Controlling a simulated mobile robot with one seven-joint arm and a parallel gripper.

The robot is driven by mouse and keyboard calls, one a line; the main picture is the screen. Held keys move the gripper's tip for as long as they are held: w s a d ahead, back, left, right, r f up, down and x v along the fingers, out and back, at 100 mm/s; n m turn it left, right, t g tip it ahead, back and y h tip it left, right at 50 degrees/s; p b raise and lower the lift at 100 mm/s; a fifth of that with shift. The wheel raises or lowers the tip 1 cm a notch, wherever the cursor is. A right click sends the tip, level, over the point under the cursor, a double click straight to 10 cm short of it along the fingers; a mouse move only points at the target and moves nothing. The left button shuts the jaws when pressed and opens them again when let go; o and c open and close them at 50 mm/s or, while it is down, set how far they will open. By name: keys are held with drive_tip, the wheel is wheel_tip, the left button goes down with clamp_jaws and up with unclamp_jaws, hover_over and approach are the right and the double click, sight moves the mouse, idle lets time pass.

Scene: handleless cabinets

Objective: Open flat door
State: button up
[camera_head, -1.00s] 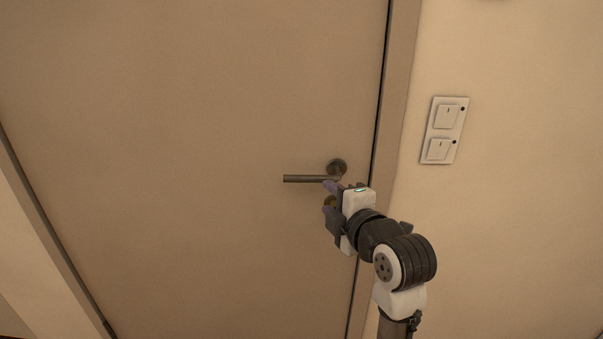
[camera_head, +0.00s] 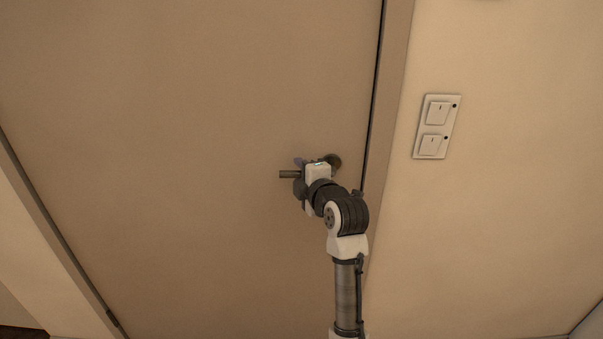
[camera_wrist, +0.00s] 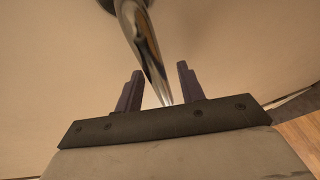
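The flat beige door (camera_head: 200,110) fills most of the head view and stands flush in its frame. Its metal lever handle (camera_head: 288,174) is level, with its free end pointing left and its round base partly hidden by my gripper. My gripper (camera_head: 299,173) is at the lever, over its middle part. In the wrist view the shiny lever (camera_wrist: 145,50) runs down into the space between the two dark fingers of my gripper (camera_wrist: 160,85). The fingers are apart, with gaps showing beside the lever. Whether either finger touches it cannot be told.
The door frame (camera_head: 388,100) runs along the door's right edge. A double light switch (camera_head: 436,127) is on the wall to its right. Another frame strip (camera_head: 55,230) is at the lower left. Wooden floor (camera_wrist: 302,140) shows in the wrist view.

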clamp_jaws()
drive_tip(key=shift+f, duration=0.1)
drive_tip(key=shift+d+f+n+g+h+b, duration=0.25)
drive_tip(key=shift+f+n+h+b, duration=0.35)
drive_tip(key=shift+b, duration=0.75)
drive_tip(key=shift+d+f+n+g+h+b, duration=0.2)
drive_tip(key=shift+f+n+h+b, duration=0.15)
drive_tip(key=shift+f+n+b, duration=0.6)
drive_tip(key=shift+d+f+n+g+h+b, duration=0.2)
drive_tip(key=shift+f+n+h+b, duration=0.45)
drive_tip(key=shift+b, duration=1.05)
drive_tip(key=shift+r+n, duration=0.25)
drive_tip(key=shift+n, duration=0.05)
